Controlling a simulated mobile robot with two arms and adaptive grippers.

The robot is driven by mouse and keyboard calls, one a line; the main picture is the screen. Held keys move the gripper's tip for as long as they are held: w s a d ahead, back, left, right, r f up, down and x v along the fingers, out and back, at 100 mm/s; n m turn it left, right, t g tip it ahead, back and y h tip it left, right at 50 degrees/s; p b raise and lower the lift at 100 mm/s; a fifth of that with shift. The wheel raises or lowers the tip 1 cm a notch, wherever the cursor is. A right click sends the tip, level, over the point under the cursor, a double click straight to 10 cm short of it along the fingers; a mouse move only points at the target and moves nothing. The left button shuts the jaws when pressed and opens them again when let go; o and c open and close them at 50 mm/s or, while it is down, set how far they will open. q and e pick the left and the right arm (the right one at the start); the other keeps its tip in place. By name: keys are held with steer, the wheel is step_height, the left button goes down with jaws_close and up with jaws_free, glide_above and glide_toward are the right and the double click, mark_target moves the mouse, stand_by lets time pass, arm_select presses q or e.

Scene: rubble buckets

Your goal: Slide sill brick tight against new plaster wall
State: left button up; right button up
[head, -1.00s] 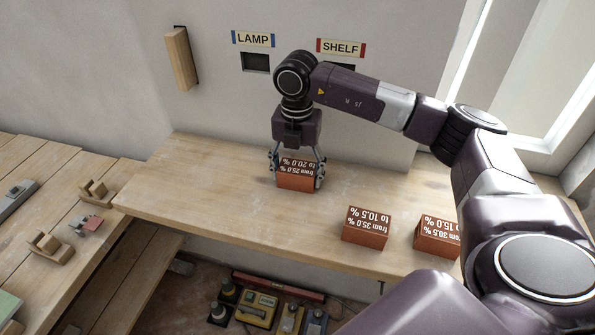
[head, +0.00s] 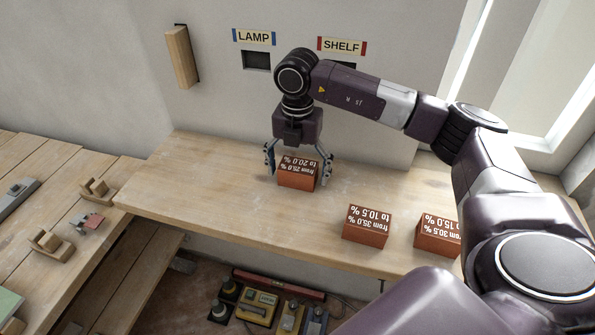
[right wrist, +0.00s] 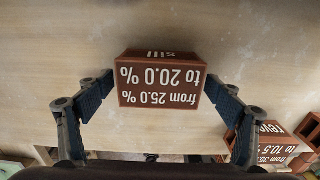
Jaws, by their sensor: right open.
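The sill brick (head: 297,178) is a red-brown block with white percent text. It stands on the wooden counter close to the pale wall (head: 215,100). In the right wrist view the word "sill" shows on the brick (right wrist: 160,88). My right gripper (head: 298,170) points down over the brick. Its fingers are spread, one on each side, with a gap in the head view. In the right wrist view the fingertips (right wrist: 160,92) flank the brick. My left gripper is not in view.
Two similar bricks stand to the right on the counter (head: 215,195): one marked 35.0 to 10.5 (head: 366,227), one marked 30.5 to 15.0 (head: 438,237), partly hidden by my arm. LAMP (head: 254,38) and SHELF (head: 341,47) signs hang behind. The counter's left part is clear.

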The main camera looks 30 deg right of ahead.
mark_target(297, 167)
step_height(297, 167, up, 12)
stand_by(0.4)
